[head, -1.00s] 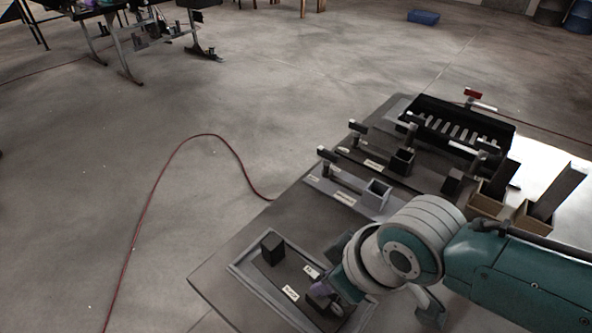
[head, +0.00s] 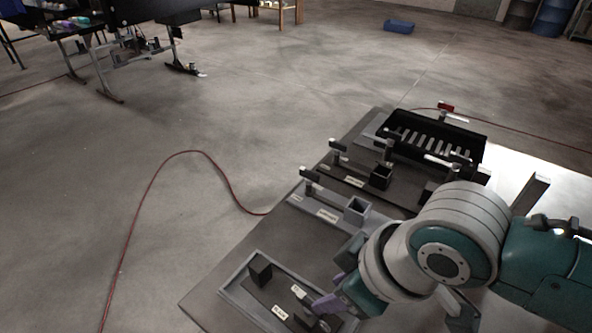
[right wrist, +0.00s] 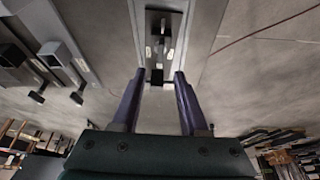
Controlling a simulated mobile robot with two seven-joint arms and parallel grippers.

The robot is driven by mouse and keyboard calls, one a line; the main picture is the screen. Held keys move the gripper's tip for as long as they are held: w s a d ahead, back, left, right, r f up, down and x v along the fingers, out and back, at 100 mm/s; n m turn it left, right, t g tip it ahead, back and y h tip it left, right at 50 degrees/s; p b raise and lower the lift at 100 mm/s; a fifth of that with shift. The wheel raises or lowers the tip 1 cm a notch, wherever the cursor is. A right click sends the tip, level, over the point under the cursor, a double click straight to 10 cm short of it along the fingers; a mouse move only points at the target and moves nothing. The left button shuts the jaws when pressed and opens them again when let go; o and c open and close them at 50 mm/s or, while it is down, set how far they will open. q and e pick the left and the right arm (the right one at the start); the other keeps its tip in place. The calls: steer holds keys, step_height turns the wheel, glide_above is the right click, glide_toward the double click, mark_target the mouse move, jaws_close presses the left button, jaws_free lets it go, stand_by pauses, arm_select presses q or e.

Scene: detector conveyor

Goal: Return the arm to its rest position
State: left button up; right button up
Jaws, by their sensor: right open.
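My right arm (head: 455,245) reaches in from the right of the head view, over the near part of the dark table (head: 215,297). Its gripper (head: 329,291) has purple fingers and hangs above the right side of a grey-rimmed tray (head: 235,291). In the right wrist view the two fingers of the gripper (right wrist: 160,76) stand apart with nothing between them. The tray holds a black block (head: 260,267) and labelled pieces, partly hidden by the gripper. My left gripper is not in view.
Fixtures with a grey square socket (head: 357,209) and a black square socket (head: 381,176) stand farther back on the table. A black slotted bin (head: 478,143) is at its far end. A red cable (head: 140,215) lies on the open floor at left.

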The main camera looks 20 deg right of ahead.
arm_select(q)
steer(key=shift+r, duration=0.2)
arm_select(e)
steer(key=shift+v, duration=0.9)
